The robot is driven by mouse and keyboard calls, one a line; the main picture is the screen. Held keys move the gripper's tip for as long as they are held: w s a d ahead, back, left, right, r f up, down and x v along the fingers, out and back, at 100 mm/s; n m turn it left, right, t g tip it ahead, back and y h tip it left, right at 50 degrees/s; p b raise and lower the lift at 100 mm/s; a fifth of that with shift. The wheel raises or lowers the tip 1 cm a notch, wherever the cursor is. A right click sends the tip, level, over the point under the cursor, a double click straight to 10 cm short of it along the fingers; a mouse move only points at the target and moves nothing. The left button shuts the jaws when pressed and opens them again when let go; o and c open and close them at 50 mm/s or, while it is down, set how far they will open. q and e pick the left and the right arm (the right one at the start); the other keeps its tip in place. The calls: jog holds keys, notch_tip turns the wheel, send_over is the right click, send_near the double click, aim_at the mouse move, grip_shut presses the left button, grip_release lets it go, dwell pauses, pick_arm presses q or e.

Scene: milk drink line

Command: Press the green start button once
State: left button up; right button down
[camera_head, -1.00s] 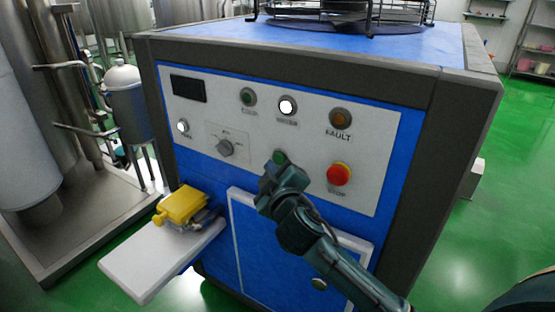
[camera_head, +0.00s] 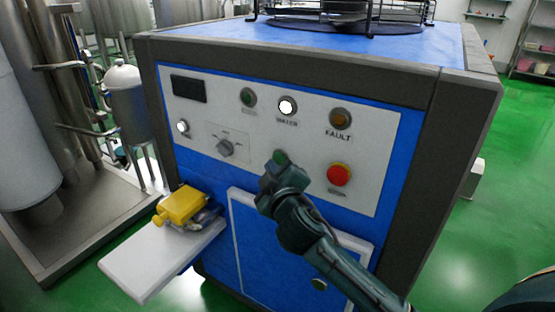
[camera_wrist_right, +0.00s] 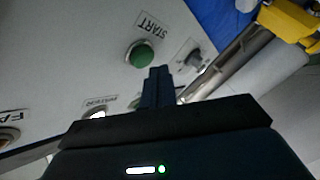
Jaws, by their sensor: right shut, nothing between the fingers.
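The green start button (camera_head: 281,157) is on the white control panel (camera_head: 385,150) of the blue machine, partly hidden behind my right gripper in the head view. In the right wrist view the green start button (camera_wrist_right: 141,54) shows whole, beside a START label. My right gripper (camera_head: 270,172) is shut and empty, just in front of the panel by the button. In the wrist view its closed fingertips (camera_wrist_right: 159,75) appear just below and right of the button; I cannot tell whether they touch it. My left gripper is not in view.
A red stop button (camera_head: 339,174) sits right of the start button, with a selector knob (camera_head: 225,148) to its left. An amber fault lamp (camera_head: 340,118) is above. A white shelf (camera_head: 140,266) with a yellow device (camera_head: 180,205) juts out at lower left.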

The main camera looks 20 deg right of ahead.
jog(key=shift+w+d, duration=0.2)
jog(key=shift+d, duration=0.1)
jog(key=shift+w+d, duration=0.3)
jog(key=shift+d, duration=0.1)
dwell(0.6)
jog(key=shift+a, duration=0.1)
jog(key=shift+s+a+p, duration=0.4)
jog(key=shift+s+a, duration=0.15)
jog(key=shift+a, duration=0.1)
jog(key=s+a, duration=0.1)
jog(key=a, duration=0.1)
jog(key=s+a, duration=0.2)
dwell(0.6)
dwell(0.6)
